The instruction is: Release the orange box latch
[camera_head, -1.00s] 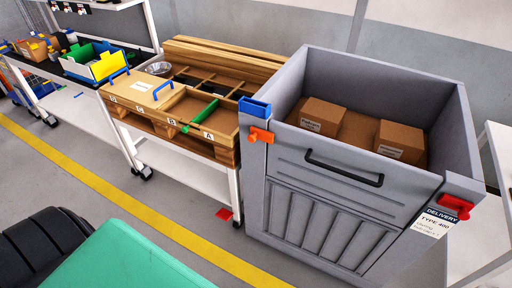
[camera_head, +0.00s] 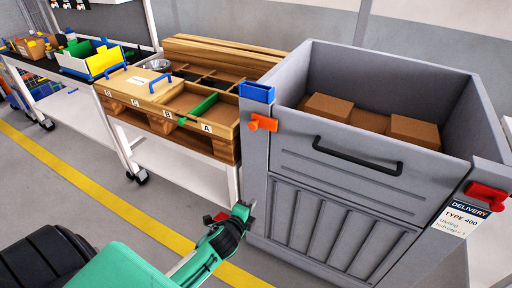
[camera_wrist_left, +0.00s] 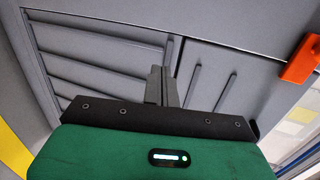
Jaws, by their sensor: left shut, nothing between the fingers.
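The orange latch (camera_head: 263,122) sits on the upper left front corner of the large grey box (camera_head: 335,215), just below a blue piece (camera_head: 257,92). My left gripper (camera_head: 246,208) is below the latch, near the box's left front edge, and clear of the latch. It is shut and empty. In the left wrist view its closed fingers (camera_wrist_left: 160,82) are in front of the ribbed grey panel (camera_wrist_left: 95,65). An orange latch (camera_wrist_left: 301,60) shows at the right edge there, apart from the fingers. My right gripper is not in view.
A red latch (camera_head: 487,196) is on the box's right corner, and a black handle (camera_head: 357,157) crosses its front. Brown cartons (camera_head: 414,131) lie inside. A wooden rack (camera_head: 190,105) stands left of the box. Open floor with a yellow line (camera_head: 90,195) lies in front.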

